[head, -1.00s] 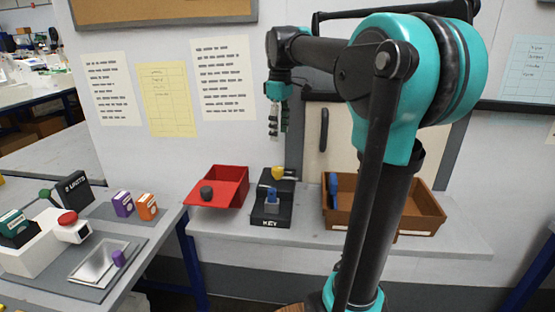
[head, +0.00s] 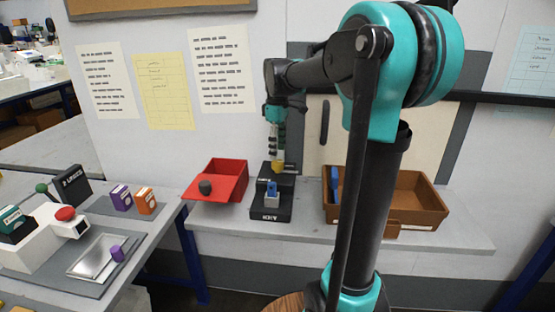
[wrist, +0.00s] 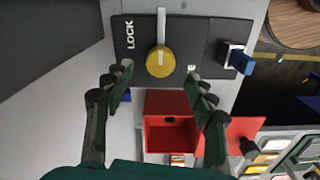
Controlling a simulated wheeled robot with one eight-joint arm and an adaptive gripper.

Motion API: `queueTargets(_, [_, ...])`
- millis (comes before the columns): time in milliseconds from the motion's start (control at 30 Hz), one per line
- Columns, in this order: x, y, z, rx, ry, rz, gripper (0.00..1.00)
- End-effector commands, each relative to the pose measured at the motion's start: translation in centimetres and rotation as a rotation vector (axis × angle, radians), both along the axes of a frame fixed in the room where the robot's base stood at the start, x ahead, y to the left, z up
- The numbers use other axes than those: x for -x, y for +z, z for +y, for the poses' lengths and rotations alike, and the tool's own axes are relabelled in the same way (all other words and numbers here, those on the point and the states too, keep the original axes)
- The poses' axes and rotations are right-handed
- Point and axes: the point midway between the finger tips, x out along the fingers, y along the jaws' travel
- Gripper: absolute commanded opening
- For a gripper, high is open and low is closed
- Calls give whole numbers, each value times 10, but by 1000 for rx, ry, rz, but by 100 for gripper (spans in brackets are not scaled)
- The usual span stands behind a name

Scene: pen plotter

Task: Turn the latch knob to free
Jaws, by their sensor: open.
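The latch knob is a round yellow knob (wrist: 159,62) with a pale pointer bar, on a black plate (wrist: 185,35) that reads "LOCK" on one side. In the wrist view the bar runs toward the top edge. In the head view the yellow knob (head: 278,167) sits at the back of the black fixture (head: 257,213). My gripper (head: 276,152) points down just above the knob. In the wrist view my open gripper (wrist: 160,72) has one fingertip either side of the knob's lower part, with gaps visible. Contact cannot be told.
A blue key-like piece (head: 271,188) stands on the fixture in front of the knob. A red bin (head: 226,168) with a dark knob is left of it. A brown tray (head: 415,205) is to the right. The wall is close behind.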

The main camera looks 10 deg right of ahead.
Motion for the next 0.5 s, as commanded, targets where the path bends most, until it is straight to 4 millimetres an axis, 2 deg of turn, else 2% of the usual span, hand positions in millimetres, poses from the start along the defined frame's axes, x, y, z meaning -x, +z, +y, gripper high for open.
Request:
queueTargets(200, [0, -31, 0, 0, 0, 0, 56])
queueTargets(500, [0, -42, 0, 0, 0, 0, 56])
